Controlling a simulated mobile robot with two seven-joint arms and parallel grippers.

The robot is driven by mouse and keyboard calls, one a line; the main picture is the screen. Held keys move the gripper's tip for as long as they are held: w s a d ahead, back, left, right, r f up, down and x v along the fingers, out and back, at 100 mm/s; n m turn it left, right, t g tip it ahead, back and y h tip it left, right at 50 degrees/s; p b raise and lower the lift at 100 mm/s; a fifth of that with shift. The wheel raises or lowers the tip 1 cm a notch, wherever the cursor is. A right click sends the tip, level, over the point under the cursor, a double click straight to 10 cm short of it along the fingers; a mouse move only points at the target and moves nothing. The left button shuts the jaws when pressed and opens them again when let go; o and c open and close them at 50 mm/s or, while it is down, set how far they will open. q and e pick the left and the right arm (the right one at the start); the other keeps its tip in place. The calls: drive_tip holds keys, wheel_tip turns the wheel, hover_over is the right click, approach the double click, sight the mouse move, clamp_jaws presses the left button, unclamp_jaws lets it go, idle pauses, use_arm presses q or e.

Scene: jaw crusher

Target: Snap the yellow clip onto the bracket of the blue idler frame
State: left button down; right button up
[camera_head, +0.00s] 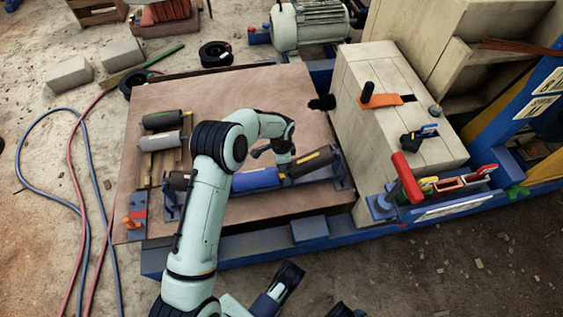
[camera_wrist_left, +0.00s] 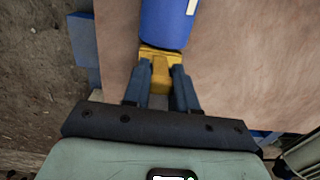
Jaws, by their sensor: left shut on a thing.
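The yellow clip (camera_wrist_left: 160,72) is between the blue-grey fingers of my left gripper (camera_wrist_left: 161,64) in the left wrist view. The gripper is shut on it. A blue roller end (camera_wrist_left: 165,22) lies just beyond the clip; whether they touch I cannot tell. In the head view my left wrist reaches down over the blue idler frame (camera_head: 340,178), by its blue middle roller (camera_head: 255,180) and dark right roller (camera_head: 312,162). The arm hides part of the frame, and I cannot make out the clip or the bracket there. I cannot make out my right gripper.
The frame lies on a wooden board (camera_head: 235,100). Spare rollers (camera_head: 160,140) rest on slats at the left. A red handle (camera_head: 405,178) stands at the front right. Hoses (camera_head: 40,185) lie on the left floor.

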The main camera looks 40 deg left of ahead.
use_arm(q)
drive_tip(key=shift+r, duration=0.15)
drive_tip(key=shift+r+p, duration=0.6)
drive_tip(key=shift+r, duration=0.35)
drive_tip(key=shift+f+b, duration=0.7)
drive_tip(key=shift+f, duration=0.45)
idle(0.8)
drive_tip(key=c, duration=0.8)
unclamp_jaws()
drive_tip(key=shift+r, duration=0.1)
